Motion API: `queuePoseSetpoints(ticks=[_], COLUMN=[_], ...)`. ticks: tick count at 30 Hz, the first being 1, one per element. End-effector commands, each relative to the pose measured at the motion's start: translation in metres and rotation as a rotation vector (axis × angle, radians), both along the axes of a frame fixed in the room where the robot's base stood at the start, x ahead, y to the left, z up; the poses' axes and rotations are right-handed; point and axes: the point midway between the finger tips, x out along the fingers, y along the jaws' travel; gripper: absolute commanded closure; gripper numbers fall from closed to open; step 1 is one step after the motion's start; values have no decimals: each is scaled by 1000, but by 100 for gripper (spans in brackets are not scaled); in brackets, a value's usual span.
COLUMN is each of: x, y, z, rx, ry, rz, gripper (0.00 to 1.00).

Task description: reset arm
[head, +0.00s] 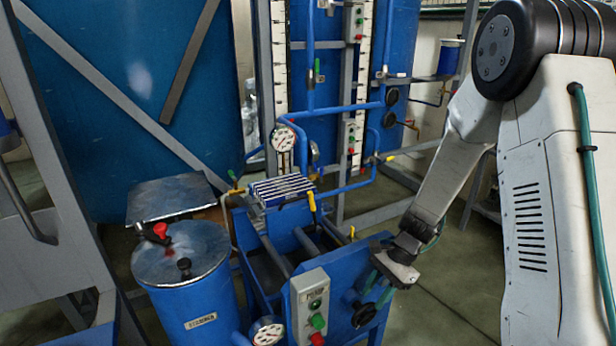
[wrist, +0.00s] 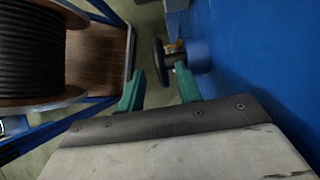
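My gripper (head: 374,296) is at the front right of the blue frame, low down, with its green fingers pointing downward. In the wrist view my gripper (wrist: 159,70) has its two green fingers spread wide apart, with nothing held between them. A black handwheel (wrist: 158,62) on a blue stem shows between and beyond the fingertips, with no contact visible. In the head view the black handwheel (head: 365,315) sits on the frame's front, just below and left of the fingers. My arm reaches down from the upper right.
A control box (head: 312,305) with green and red buttons stands left of the handwheel. A blue drum (head: 190,275) and a pressure gauge (head: 267,332) are further left. In the wrist view a cable spool (wrist: 35,50) lies at left. Open floor (head: 455,295) lies right of the frame.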

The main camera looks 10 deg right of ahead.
Motion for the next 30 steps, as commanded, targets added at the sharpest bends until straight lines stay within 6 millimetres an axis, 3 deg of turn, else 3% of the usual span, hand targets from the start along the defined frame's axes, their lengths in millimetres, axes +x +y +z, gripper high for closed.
queuePoseSetpoints(ticks=[5,11,15,21,30], x=[-3,-28,-56,-104,-184], y=[4,14,18,20,10], z=[34,111,161,217,271], rx=[-8,-39,-77,-152,-302], ry=[-59,-192,-282,-391,-512], rz=[85,315,486,721,1038], gripper=[65,65,65,65,65])
